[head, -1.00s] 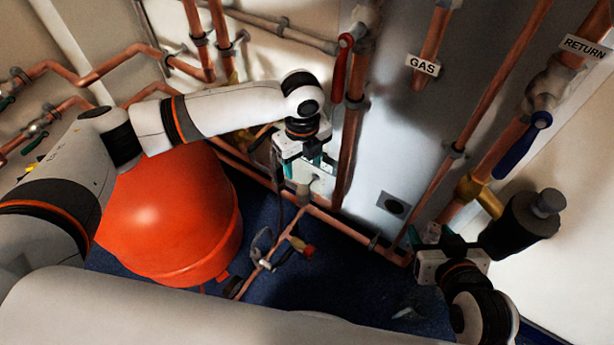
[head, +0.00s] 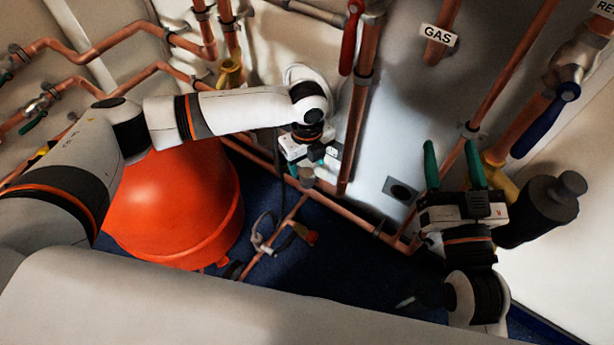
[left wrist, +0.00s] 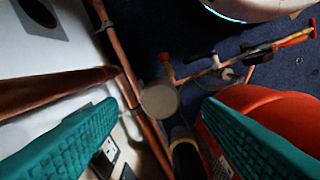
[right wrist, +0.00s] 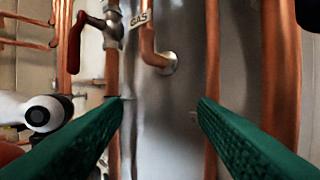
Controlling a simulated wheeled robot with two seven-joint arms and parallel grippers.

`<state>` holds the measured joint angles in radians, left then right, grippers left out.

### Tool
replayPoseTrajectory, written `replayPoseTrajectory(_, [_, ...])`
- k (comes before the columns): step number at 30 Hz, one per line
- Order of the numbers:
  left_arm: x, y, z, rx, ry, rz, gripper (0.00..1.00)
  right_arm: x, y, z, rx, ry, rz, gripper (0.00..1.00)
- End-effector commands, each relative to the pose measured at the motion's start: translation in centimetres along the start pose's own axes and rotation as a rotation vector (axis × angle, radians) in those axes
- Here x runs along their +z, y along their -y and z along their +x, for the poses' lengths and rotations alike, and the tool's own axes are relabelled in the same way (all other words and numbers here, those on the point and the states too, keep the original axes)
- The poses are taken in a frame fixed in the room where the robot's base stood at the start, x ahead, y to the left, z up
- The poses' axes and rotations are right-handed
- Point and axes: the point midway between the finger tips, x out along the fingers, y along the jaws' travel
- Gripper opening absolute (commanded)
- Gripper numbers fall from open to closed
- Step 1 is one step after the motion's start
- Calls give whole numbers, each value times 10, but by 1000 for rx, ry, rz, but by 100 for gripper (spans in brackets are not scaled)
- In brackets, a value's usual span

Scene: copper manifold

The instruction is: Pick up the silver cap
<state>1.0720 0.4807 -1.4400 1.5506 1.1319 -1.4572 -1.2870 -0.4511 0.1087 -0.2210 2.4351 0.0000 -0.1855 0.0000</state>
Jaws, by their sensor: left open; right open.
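The silver cap (left wrist: 160,102) is a round, dull grey disc in the left wrist view, on top of the copper pipework. It also shows in the head view (head: 307,177), just below my left gripper (head: 306,169). In the left wrist view, my left gripper (left wrist: 160,110) is open, and the cap appears between and slightly beyond its green fingertips, with no contact visible. My right gripper (head: 450,150) is open and empty at the right, with its fingers pointing up toward the wall. In the right wrist view, its fingers (right wrist: 160,102) frame the grey wall panel.
A large orange tank (head: 175,205) stands left of the cap. Copper pipes run along the wall and floor, with a red-handled valve (head: 348,45) and a blue-handled valve (head: 545,125). A dark cylinder (head: 540,210) is beside my right gripper. The blue floor (head: 340,265) has some free room.

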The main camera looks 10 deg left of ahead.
Motion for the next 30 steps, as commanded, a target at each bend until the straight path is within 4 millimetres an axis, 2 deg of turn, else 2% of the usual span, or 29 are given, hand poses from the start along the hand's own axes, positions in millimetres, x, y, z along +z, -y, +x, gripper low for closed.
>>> replayPoseTrajectory(1, [0,0,8,-1,0,0,60,6,-2,0,3,63,2,53])
replayPoseTrajectory(6, [0,0,24,-1,0,1,60,37,-6,-4,14,271,10,53])
replayPoseTrajectory(12, [0,0,38,-1,0,0,60,62,-9,-13,21,440,17,53])
replayPoseTrajectory(22, [0,0,39,-1,0,1,60,68,-10,-15,23,478,18,53])
replayPoseTrajectory(30, [0,0,39,-1,0,0,15,68,-10,-15,23,477,18,53])
